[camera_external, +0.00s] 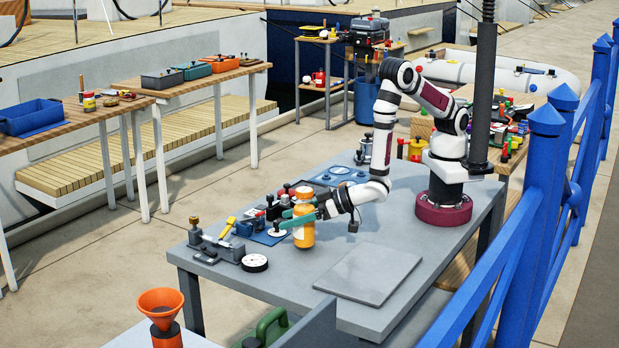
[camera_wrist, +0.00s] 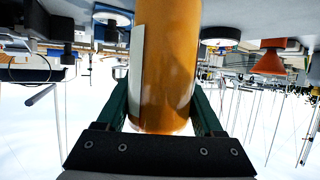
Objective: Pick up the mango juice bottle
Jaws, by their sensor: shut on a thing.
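My gripper (camera_external: 292,216) has green fingers that are shut around the bottle's body from the right side. In the wrist view the bottle (camera_wrist: 165,65) fills the middle between the two green fingers (camera_wrist: 163,108), with its white label on the left. I cannot tell whether its base touches the table.
A grey flat plate (camera_external: 368,273) lies on the table in front of my arm. A round white dial (camera_external: 255,263), a grey clamp-like tool (camera_external: 217,245) and several small fittings (camera_external: 262,225) stand left of and behind the bottle. A blue fence (camera_external: 545,180) runs along the right.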

